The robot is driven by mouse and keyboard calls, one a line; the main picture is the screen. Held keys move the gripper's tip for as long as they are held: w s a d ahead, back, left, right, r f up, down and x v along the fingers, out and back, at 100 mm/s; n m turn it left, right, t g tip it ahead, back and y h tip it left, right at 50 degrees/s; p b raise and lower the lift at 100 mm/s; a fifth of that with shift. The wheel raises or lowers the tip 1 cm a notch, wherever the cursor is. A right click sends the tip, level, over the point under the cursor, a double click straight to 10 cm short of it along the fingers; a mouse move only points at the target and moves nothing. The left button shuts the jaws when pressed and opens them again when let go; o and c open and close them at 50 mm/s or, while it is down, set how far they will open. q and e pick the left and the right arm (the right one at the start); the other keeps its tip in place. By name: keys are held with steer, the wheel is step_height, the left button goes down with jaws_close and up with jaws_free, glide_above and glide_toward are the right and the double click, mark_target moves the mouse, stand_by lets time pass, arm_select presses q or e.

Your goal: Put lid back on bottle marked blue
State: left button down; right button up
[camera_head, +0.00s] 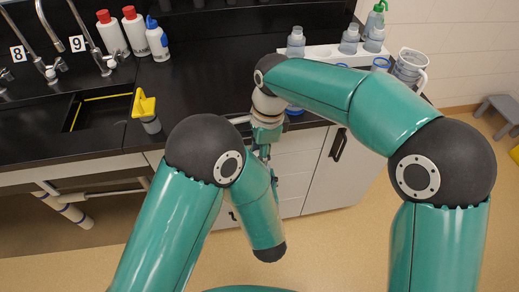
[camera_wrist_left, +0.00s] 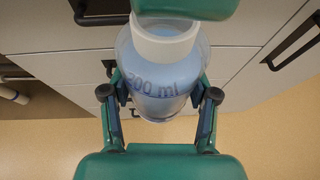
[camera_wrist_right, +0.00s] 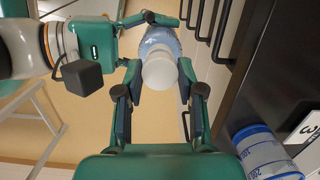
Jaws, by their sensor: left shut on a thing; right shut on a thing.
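A clear bottle (camera_wrist_left: 160,88) with blue "200 ml" print and pale blue contents is in my left gripper (camera_wrist_left: 160,80), which is shut around its body, in front of the cabinets. A white lid (camera_wrist_right: 160,72) is between the fingers of my right gripper (camera_wrist_right: 159,74), shut on it. The lid lies in line with the bottle's top in the right wrist view, with the bottle (camera_wrist_right: 160,40) beyond it. A teal part of my right gripper covers the bottle's upper end in the left wrist view. I cannot tell whether the lid is seated. In the head view my arms hide most of this.
A white rack (camera_head: 322,53) with several bottles and a jug (camera_head: 408,66) stand at the counter's right. A blue-marked beaker (camera_wrist_right: 265,152) sits near the counter edge. A yellow-topped container (camera_head: 145,110) is beside the sink. Drawer handles (camera_wrist_right: 225,30) are close to the bottle.

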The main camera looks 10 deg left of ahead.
steer(key=shift+f, duration=0.6)
stand_by(0.4)
steer(key=m, duration=0.5)
steer(key=shift+t, duration=0.3)
steer(key=m, duration=0.4)
steer(key=shift+m+t, duration=0.3)
steer(key=shift+m, duration=0.1)
steer(key=o, duration=0.7)
steer(key=shift+r, duration=0.15)
